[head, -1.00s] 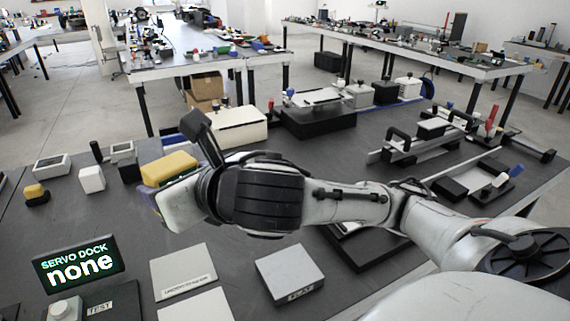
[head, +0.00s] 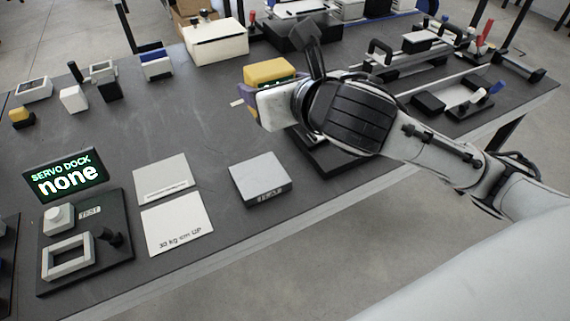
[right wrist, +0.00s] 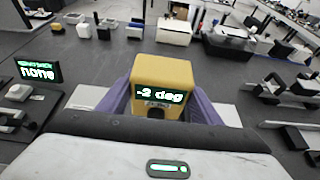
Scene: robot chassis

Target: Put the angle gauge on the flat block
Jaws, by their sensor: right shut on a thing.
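The angle gauge (head: 268,73) is a yellow box with a small green-lit display. In the right wrist view the yellow gauge (right wrist: 160,76) reads "-2 deg" and sits between my two purple fingers. My right gripper (head: 249,92) is shut on it and holds it above the table, behind the flat block. The flat block (head: 260,176) is a light grey slab labelled "FLAT" on the table's front part, with nothing on its top. My left gripper is not in view.
Two pale plates (head: 176,222) lie left of the flat block. A "SERVO DOCK none" sign (head: 65,175) and a black test base (head: 110,262) stand at the left. A black tray (head: 340,160) lies under my right arm. The table's middle left is clear.

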